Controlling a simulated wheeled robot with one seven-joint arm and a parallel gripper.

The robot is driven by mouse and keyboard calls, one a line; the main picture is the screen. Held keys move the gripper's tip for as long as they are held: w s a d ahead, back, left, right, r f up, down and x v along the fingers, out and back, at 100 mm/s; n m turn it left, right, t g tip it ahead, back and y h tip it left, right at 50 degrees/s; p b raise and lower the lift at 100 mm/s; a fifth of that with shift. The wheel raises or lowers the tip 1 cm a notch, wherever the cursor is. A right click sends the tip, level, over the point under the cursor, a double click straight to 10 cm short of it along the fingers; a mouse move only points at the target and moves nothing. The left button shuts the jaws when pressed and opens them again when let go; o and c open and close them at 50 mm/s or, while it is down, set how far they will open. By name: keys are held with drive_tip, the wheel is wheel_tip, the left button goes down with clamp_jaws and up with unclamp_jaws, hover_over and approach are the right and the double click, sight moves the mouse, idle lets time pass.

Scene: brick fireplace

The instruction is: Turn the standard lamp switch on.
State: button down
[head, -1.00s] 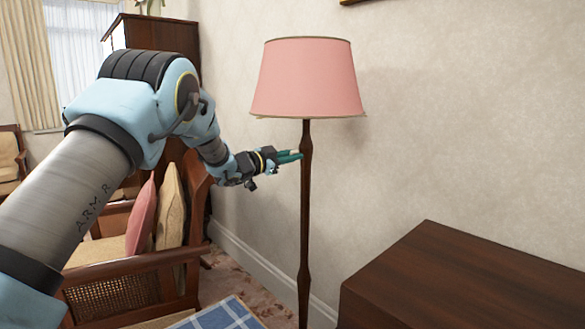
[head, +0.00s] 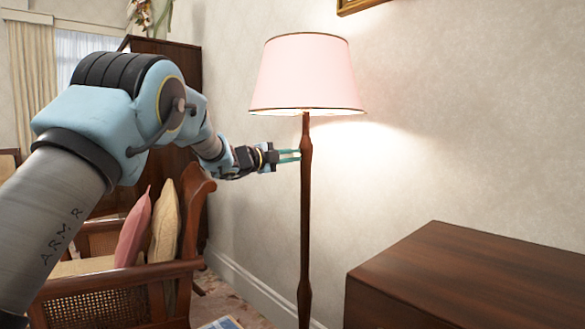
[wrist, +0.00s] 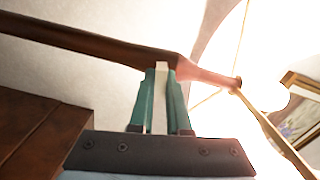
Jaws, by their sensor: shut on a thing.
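The standard lamp has a dark wooden pole (head: 305,225) and a pale pink shade (head: 307,75) that glows brightly, lighting the wall. My gripper (head: 297,156) reaches in from the left and its teal fingertips meet the upper pole, below the shade. In the wrist view my gripper (wrist: 161,80) is shut on a narrow cream piece, the lamp switch (wrist: 159,100), held between the two fingers beside the pole (wrist: 100,42). The switch is too small to make out in the head view. The lit shade (wrist: 235,45) is overexposed in the wrist view.
A dark wooden cabinet (head: 450,280) stands at the lower right, close to the lamp. A wooden armchair (head: 125,290) with pink (head: 133,228) and beige cushions is at the left, below my arm. Bare wall lies behind the lamp.

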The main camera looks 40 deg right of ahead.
drive_tip(key=shift+f+m+b, duration=0.2)
drive_tip(key=shift+m+b, duration=0.8)
drive_tip(key=shift+m, duration=0.1)
drive_tip(key=c, duration=0.9)
unclamp_jaws()
drive_tip(key=shift+r, duration=0.1)
drive_tip(key=a, duration=0.7)
drive_tip(key=a+b, duration=0.1)
drive_tip(key=a, duration=0.2)
drive_tip(key=shift+w+a, duration=0.3)
drive_tip(key=shift+a, duration=0.1)
